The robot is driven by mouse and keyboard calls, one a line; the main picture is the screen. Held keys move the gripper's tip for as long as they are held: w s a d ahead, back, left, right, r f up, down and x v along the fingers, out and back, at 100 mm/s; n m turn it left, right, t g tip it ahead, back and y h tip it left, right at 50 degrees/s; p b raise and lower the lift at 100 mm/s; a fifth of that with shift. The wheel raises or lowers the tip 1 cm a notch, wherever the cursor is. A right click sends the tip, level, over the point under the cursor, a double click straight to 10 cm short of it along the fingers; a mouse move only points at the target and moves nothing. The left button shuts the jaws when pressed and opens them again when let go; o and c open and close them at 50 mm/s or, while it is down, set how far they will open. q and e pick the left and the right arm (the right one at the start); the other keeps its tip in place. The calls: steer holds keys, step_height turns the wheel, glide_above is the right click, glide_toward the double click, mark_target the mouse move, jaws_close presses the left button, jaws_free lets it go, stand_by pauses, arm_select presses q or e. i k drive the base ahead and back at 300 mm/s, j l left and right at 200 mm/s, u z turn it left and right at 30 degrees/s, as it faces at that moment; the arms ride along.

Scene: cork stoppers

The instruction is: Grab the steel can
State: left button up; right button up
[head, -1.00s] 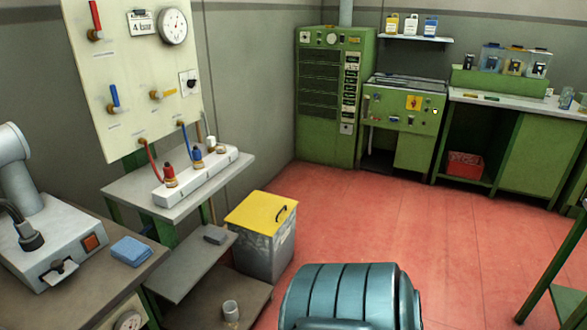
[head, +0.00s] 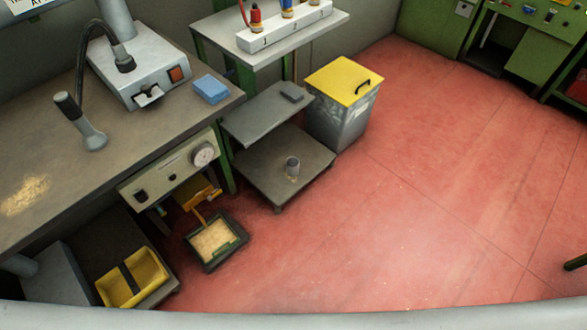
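A small grey metal can (head: 292,167) stands upright on the low bottom shelf (head: 262,172) of a small stand, near the middle of the head view. It looks like the steel can. Nothing touches it, and its open top faces up. Neither of my grippers shows in the head view.
A metal bin (head: 340,118) with a yellow lid stands right behind the shelf. A dust-filled tray (head: 217,242) lies on the floor left of the shelf. The workbench (head: 50,150) fills the left side. The red floor (head: 420,220) is clear at front and right.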

mark_target(292, 163)
steer(key=i+l+u, duration=0.1)
steer(key=i+l, duration=0.15)
steer(key=i+l+u, duration=0.1)
steer(key=l, duration=0.35)
steer(key=i+l+u, duration=0.1)
steer(key=i+l, duration=0.2)
steer(key=i+l+u, duration=0.1)
steer(key=l, duration=0.3)
steer(key=i, duration=0.1)
